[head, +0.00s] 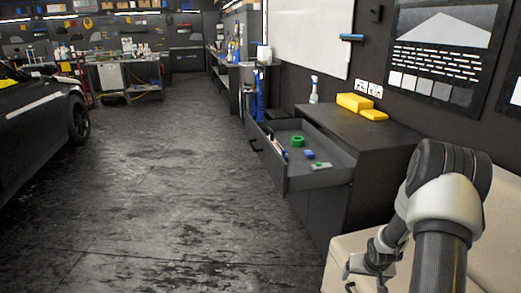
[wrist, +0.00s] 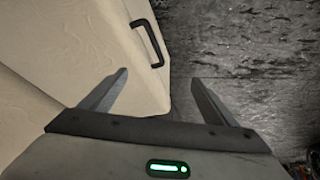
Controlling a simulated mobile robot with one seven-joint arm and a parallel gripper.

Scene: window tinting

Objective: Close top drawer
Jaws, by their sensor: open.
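The top drawer (head: 325,180) of the dark cabinet (head: 375,165) is pulled out to the left, over the floor. Its black handle (head: 254,146) is on the front panel. Inside lie a green ring (head: 297,141), a blue item (head: 309,155) and a few small things. My gripper (head: 356,277) is low at the bottom right in the head view, well apart from the drawer and nearer to me. The wrist view shows its two fingers (wrist: 160,85) spread apart with nothing between them. The drawer is not seen in the wrist view.
A cream unit (head: 480,255) stands beside the dark cabinet, under my arm; a black handle (wrist: 147,43) shows on a cream surface in the wrist view. The floor (head: 170,190) at left is clear.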

